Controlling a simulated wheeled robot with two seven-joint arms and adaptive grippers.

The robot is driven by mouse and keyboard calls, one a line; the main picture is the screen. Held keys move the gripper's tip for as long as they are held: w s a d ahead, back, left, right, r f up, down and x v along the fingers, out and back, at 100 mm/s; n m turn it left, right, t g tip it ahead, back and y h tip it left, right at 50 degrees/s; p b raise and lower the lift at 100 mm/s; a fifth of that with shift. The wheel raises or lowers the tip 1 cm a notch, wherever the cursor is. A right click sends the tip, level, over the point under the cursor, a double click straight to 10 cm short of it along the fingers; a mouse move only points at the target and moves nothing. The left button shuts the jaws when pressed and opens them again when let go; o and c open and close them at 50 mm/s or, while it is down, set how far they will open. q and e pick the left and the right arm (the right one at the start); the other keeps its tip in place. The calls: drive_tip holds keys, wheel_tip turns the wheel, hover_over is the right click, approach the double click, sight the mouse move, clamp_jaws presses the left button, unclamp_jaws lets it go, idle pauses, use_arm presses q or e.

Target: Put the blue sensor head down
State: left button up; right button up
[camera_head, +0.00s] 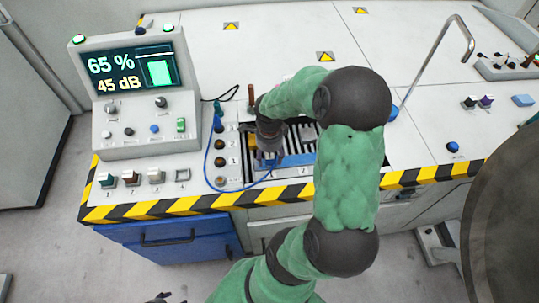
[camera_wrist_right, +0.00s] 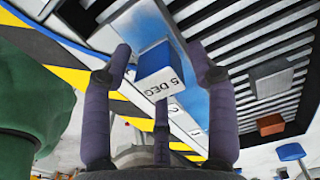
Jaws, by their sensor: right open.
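My right gripper (camera_head: 270,154) reaches down over the striped bed in the middle of the bench. In the right wrist view its purple fingers (camera_wrist_right: 160,75) stand apart. A block with a blue side and a white face marked "5 DEG" (camera_wrist_right: 156,68) shows between them; I cannot tell whether any finger touches it. I take this block to be the blue sensor head, though that is not certain. The gripper mostly hides it in the head view. A thin blue cable (camera_head: 208,160) loops beside the gripper. Small dark tips at the bottom edge may be my left gripper (camera_head: 162,298).
The striped bed (camera_wrist_right: 245,45) carries a grey block (camera_wrist_right: 271,78) and a brown block (camera_wrist_right: 270,125). A display console (camera_head: 133,75) reads 65 % and 45 dB at the left. A bent metal rod (camera_head: 437,55) rises at the right. Yellow-black tape (camera_head: 160,208) marks the front edge.

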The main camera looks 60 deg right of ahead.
sight(269, 155)
wheel_tip(269, 155, up, 12)
drive_tip(key=p, duration=0.5)
drive_tip(key=shift+r, duration=0.2)
idle(0.4)
